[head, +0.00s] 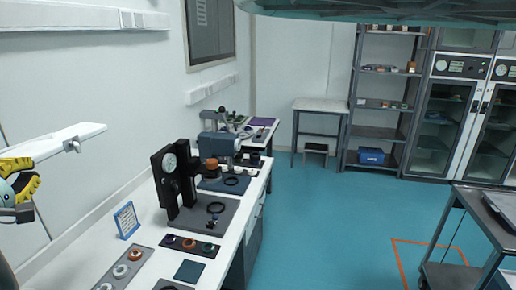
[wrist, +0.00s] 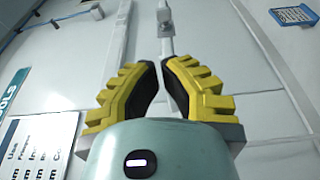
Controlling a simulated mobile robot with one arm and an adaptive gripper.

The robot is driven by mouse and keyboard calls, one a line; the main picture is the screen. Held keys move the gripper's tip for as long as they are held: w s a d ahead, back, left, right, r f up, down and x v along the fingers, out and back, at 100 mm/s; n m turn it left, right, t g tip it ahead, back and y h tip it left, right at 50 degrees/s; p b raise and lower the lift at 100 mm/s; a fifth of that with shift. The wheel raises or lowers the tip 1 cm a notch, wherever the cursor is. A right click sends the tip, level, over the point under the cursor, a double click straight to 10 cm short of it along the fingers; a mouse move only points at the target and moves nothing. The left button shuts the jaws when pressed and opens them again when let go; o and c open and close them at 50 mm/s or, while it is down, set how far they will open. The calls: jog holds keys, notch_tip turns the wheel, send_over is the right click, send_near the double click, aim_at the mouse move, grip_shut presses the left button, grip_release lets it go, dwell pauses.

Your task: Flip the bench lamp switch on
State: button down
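A white lamp arm (head: 60,142) reaches in from the left edge of the head view, with a small grey fitting (head: 72,146) near its end.
The white bench (head: 112,262) runs along the left wall. On it stand a black dial gauge stand (head: 170,182), a small blue-framed sign (head: 126,220) and trays of optics. A dark cart (head: 475,205) stands at the right. The teal floor between is clear.

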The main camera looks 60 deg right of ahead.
aim_at(63, 150)
jog(key=shift+s+d, duration=0.15)
jog(key=shift+s, duration=0.1)
jog(key=p+x, duration=0.4)
jog(key=x, duration=0.4)
jog(key=shift+s+d+r, duration=0.15)
jog(key=shift+s, duration=0.05)
jog(key=shift+p+x, duration=0.65)
jog(key=shift+x, duration=0.45)
jog(key=shift+s+p, duration=0.1)
jog(key=shift+p, duration=0.25)
jog(key=shift+s+d+n+t+y+p, duration=0.1)
jog(key=shift+d+n+t+y+p, duration=0.05)
jog(key=shift+n+t+y+p, duration=0.2)
